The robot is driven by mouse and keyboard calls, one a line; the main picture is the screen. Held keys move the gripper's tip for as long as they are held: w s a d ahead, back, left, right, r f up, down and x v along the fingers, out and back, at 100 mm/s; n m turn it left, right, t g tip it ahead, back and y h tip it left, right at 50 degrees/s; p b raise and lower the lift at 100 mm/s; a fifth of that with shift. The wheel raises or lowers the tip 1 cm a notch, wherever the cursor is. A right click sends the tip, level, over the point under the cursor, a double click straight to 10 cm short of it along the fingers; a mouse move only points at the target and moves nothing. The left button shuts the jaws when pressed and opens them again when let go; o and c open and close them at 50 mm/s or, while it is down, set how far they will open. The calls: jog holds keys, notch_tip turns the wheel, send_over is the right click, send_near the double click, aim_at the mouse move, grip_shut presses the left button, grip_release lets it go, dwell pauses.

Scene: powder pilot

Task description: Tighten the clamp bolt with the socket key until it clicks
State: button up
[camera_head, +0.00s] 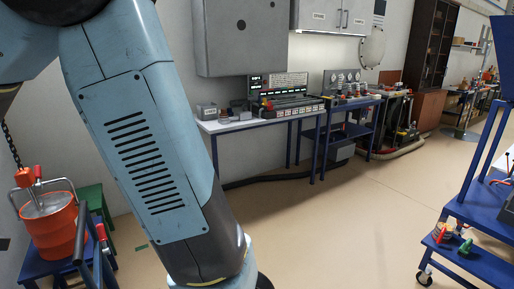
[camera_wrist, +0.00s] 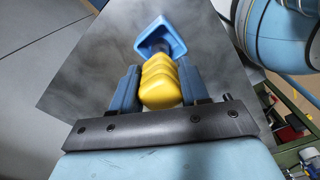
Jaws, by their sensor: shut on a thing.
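In the wrist view my gripper (camera_wrist: 158,78) is shut on a yellow ribbed handle (camera_wrist: 160,88), with one blue finger on each side of it. I take this to be the socket key's handle. A blue square-edged piece (camera_wrist: 176,36) with a dark middle lies at the handle's far end; I cannot tell whether it is part of the key or a separate thing. The key's socket end is not clearly visible. I cannot make out the clamp bolt in either view. The gripper is out of the head view, where my arm fills the left part.
A grey metal surface (camera_wrist: 80,75) lies behind the handle. A white-topped bench (camera_head: 225,126) runs along the wall. A blue cart (camera_head: 480,215) stands at the right. The middle floor is clear.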

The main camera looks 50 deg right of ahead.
jog(key=shift+r, duration=1.5)
jog(key=shift+s, duration=0.1)
